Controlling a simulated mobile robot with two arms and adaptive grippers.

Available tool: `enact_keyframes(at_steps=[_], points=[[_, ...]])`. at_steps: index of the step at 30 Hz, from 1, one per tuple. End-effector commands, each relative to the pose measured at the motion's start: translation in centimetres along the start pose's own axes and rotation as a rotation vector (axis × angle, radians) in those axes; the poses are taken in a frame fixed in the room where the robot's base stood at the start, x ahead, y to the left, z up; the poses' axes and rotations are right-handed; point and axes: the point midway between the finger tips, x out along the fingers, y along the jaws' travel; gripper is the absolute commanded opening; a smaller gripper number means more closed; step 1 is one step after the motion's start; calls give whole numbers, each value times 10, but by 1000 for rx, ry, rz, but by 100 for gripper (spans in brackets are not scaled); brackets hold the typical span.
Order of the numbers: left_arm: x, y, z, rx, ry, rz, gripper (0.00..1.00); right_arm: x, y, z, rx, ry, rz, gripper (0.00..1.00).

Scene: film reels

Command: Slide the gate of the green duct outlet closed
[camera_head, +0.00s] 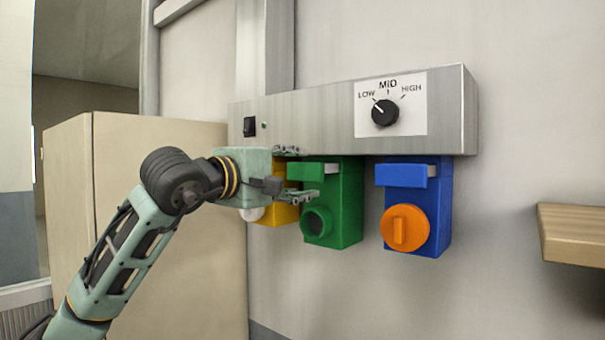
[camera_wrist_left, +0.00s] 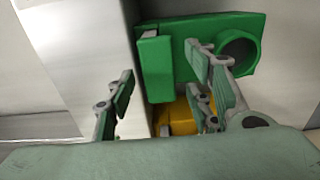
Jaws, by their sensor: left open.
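The green duct outlet (camera_head: 348,205) hangs under the metal box, its round mouth facing out and open. Its gate has a green handle block (camera_head: 304,172) and a pale plate (camera_head: 332,168) at the upper front. In the left wrist view, the handle block (camera_wrist_left: 155,70) stands out from the green outlet (camera_wrist_left: 205,24). My left gripper (camera_head: 298,174) is open, one finger above the handle block and one below it. In the wrist view, the open left gripper (camera_wrist_left: 160,92) has the block between its fingers, with gaps visible. Contact cannot be told. My right gripper is not in view.
A yellow outlet (camera_head: 282,213) sits left of the green one, partly behind my gripper. A blue outlet (camera_head: 445,205) with an orange cap (camera_head: 404,230) is to the right. The metal box (camera_head: 310,115) carries a dial (camera_head: 385,112). A wooden shelf (camera_head: 575,230) juts in at right.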

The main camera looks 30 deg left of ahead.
Motion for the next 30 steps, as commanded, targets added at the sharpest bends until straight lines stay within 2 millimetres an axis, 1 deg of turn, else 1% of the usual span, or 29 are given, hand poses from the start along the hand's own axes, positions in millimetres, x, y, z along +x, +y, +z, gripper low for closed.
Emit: enact_keyframes(at_steps=[1, 6, 9, 13, 18, 25, 26, 28, 30], points=[[-12, 0, -1, 4, 3, 2, 48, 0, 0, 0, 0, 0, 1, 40], [-49, 0, -2, 4, 5, 2, 48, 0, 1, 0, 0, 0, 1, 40], [-68, 0, 0, 4, 4, 0, 48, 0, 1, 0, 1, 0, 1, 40], [-85, 0, -1, 3, 2, 0, 48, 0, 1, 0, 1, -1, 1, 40], [-94, 0, 0, 1, 0, 1, 48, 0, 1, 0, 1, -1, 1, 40], [-95, 0, 1, 1, -2, 1, 48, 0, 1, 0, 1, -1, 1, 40], [-95, 0, 1, 1, -2, 1, 48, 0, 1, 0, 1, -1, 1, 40], [-94, -1, 1, -10, -3, 2, 41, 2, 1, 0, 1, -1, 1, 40], [-93, -4, 3, -60, -12, 5, 35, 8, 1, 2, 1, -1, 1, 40]])
